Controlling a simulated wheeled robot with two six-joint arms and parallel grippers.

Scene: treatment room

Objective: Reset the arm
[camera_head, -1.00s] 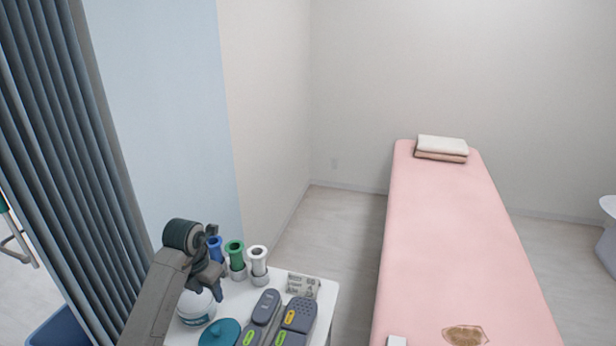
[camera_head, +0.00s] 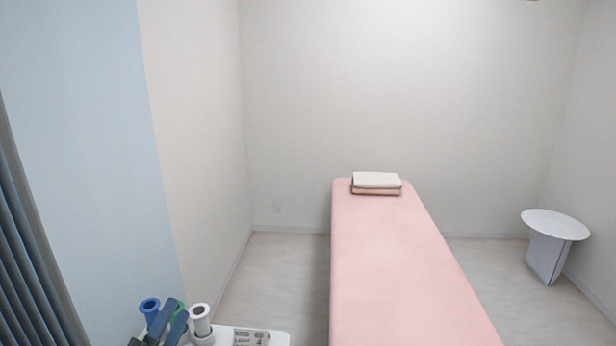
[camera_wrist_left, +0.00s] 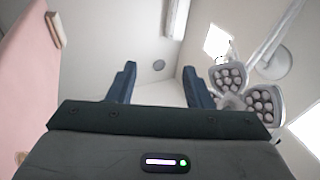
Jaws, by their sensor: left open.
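My left gripper (camera_head: 174,312) shows at the bottom left of the head view, with its two dark blue fingers pointing up. Most of my left arm is below the head view. My right gripper is not in view.
A white holder (camera_head: 201,316) stands on the white table (camera_head: 276,337) beside a printed label (camera_head: 250,337). A pink treatment bed (camera_head: 392,262) bears folded towels (camera_head: 376,182). A round side table (camera_head: 556,225) is at right. A curtain (camera_head: 30,270) hangs at left. Surgical lamps (camera_wrist_left: 245,92) show in the wrist view.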

